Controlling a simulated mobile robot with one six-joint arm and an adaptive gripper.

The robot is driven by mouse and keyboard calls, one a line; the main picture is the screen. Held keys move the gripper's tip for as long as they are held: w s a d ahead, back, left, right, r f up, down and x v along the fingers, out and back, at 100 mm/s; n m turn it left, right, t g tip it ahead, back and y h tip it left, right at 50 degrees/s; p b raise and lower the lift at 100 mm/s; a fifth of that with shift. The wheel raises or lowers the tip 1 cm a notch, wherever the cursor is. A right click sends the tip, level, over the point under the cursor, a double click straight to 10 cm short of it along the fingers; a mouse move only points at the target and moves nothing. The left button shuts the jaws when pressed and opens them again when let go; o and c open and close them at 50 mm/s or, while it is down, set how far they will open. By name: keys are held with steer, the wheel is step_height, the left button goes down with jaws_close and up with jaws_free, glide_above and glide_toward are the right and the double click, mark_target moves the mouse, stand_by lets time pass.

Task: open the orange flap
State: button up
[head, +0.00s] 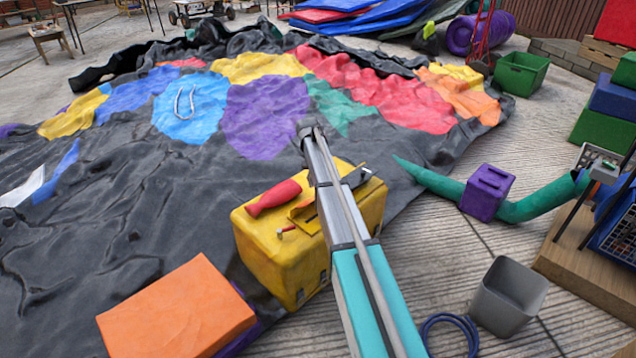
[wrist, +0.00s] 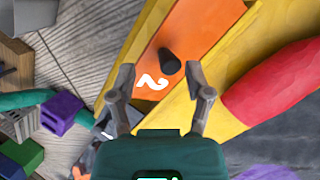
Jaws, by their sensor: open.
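The flap looks closed. My gripper (wrist: 160,82) is open and empty, its two fingers spread to either side of the flap's near part. The knob shows just beyond the gap between the fingertips; I cannot tell its distance in depth.
A red bottle-like object (head: 273,198) lies on the box; in the wrist view it is close right of my gripper (wrist: 275,85). A large orange block (head: 178,310) is at lower left. A purple block (head: 487,192), green tube and grey bin (head: 508,297) stand right. Crumpled castle fabric lies behind.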

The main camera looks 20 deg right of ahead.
step_height(320, 180, up, 12)
steer(key=n+t+y+p, duration=0.1)
steer(key=n+t+p, duration=0.3)
steer(key=n+p, duration=0.4)
steer(key=p, duration=0.3)
steer(key=shift+d+f+y+p, duration=0.2)
steer(key=shift+d+y+p, duration=0.15)
steer(key=shift+y+p, duration=0.05)
steer(key=shift+f, duration=0.2)
steer(key=f+b, duration=0.9)
steer(key=a+f+b, duration=0.1)
steer(key=f+b, duration=0.3)
steer(key=shift+f+b, duration=0.2)
steer(key=shift+b, duration=0.2)
jaws_close()
